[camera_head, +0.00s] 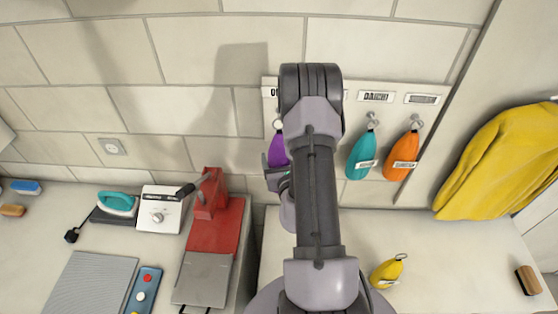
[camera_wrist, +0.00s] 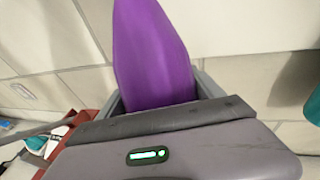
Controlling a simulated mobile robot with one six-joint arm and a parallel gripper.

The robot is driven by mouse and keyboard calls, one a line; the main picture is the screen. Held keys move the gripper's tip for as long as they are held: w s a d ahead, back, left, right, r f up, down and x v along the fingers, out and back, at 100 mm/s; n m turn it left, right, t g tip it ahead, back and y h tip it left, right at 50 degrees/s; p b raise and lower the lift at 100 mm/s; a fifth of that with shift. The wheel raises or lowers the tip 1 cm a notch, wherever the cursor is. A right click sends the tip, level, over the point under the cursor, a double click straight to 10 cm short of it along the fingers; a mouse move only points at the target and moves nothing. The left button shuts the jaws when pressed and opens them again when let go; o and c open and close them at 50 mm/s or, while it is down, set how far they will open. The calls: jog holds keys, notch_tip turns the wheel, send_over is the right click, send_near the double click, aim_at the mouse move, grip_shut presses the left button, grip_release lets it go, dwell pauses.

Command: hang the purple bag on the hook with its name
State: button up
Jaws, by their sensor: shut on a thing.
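The purple bag (camera_head: 278,151) hangs upright in front of the hook board, partly hidden by my arm. It fills the upper middle of the wrist view (camera_wrist: 152,55), narrowing toward the top. My gripper (camera_head: 272,172) is shut on its lower part; the fingers show on both sides in the wrist view (camera_wrist: 160,98). A hook (camera_head: 277,124) shows right above the bag. I cannot tell whether the bag's loop is around it. The hook board (camera_head: 437,115) carries name labels; the label (camera_head: 271,92) over this hook is mostly hidden by my arm, so its name is unreadable.
A teal bag (camera_head: 361,160) and an orange bag (camera_head: 402,157) hang on hooks to the right. A yellow bag (camera_head: 387,272) lies on the counter below. A yellow garment (camera_head: 495,160) hangs far right. A red device (camera_head: 213,220) and a white box (camera_head: 161,212) stand left.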

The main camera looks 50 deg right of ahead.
jog(key=x, duration=0.3)
jog(key=shift+s+d, duration=0.15)
jog(key=shift+d, duration=0.1)
jog(key=shift+f, duration=0.1)
dwell(0.5)
jog(key=o, duration=1.7)
jog(key=shift+o, duration=1.3)
jog(key=shift+a, duration=0.1)
